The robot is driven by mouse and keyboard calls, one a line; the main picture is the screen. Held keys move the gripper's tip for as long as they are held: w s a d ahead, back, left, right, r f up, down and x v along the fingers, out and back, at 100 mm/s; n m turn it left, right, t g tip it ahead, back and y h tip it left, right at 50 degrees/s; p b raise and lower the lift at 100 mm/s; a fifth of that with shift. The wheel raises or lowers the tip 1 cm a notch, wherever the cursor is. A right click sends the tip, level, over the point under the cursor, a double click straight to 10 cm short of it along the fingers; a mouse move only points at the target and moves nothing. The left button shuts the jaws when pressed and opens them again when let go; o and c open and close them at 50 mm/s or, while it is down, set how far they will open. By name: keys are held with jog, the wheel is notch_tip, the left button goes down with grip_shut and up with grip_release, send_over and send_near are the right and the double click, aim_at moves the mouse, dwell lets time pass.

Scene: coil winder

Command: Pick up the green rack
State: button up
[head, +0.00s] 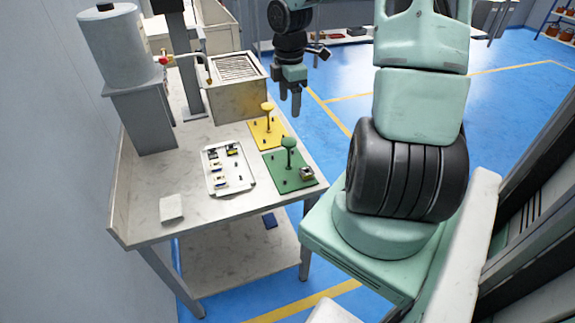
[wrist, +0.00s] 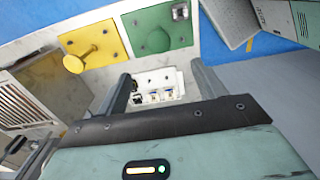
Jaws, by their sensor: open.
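The green rack (head: 283,182) is a flat green plate with an upright post topped by a round green knob. It lies near the right edge of the table, and a small metal-and-dark part sits at its right corner. In the wrist view the green rack (wrist: 184,36) is at the top centre, beyond my fingertips, with its knob seen from above. My gripper (head: 290,107) is open and empty, in the air above and behind the racks. In the wrist view my gripper (wrist: 164,85) has its two fingers apart, with a white tray visible between them.
A yellow rack (head: 263,133) with a similar knob lies just behind the green one. The white tray (head: 213,190) with small parts lies to its left. A grilled metal box (head: 238,100) and a grey cylinder (head: 113,45) stand farther back. The table's front left is mostly clear.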

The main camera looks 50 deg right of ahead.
aim_at(289, 141)
notch_tip(289, 141, down, 15)
jog(key=shift+w+f+b, duration=0.1)
jog(key=shift+f+b, duration=0.05)
jog(key=shift+b, duration=0.5)
grip_shut()
